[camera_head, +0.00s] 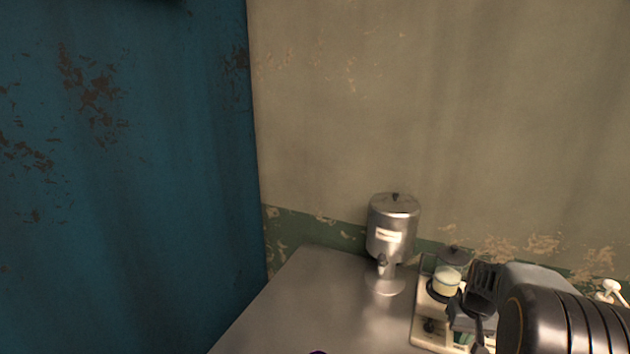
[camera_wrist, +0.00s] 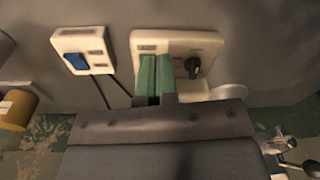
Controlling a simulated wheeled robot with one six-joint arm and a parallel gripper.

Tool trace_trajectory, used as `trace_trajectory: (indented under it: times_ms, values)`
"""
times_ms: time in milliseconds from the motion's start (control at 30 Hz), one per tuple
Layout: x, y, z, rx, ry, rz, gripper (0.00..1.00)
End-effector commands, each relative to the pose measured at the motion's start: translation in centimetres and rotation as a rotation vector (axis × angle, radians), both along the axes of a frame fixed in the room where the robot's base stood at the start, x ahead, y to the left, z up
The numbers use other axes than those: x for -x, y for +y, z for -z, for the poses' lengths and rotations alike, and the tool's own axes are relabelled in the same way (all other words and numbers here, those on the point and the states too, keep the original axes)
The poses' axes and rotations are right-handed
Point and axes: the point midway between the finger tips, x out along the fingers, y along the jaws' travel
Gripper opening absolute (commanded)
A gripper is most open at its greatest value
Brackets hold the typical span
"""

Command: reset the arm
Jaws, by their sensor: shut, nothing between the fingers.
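My gripper (camera_wrist: 158,62) shows in the wrist view, its two green fingers side by side and shut, with nothing seen between them. The fingers overlap a pale panel with a black knob (camera_wrist: 194,66) in that view; I cannot tell whether they touch it. In the head view, my dark ridged arm (camera_head: 560,325) fills the lower right corner, and the fingertips cannot be made out clearly there.
A steel dispenser (camera_head: 392,230) stands on the metal table (camera_head: 315,305). A cream-coloured appliance (camera_head: 424,325) with a pale pot (camera_head: 446,281) is beside my arm. The wrist view shows a blue-switch box (camera_wrist: 82,52) and a tap (camera_wrist: 290,143). The table's left part is clear.

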Motion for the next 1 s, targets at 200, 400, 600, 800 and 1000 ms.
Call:
trace_trajectory:
  times_ms: [200, 400, 600, 800, 1000]
  values:
    - [5.2, 8.2, -3.5, 0.032, -0.03, 0.034, 0.0]
    - [10.1, 14.4, -5.5, 0.058, -0.114, -0.035, 0.0]
    - [12.6, 17.6, -7.0, 0.072, -0.209, -0.148, 0.0]
    - [12.9, 19.0, -8.5, 0.073, -0.274, -0.203, 0.0]
    - [12.9, 19.0, -8.5, 0.073, -0.274, -0.203, 0.0]
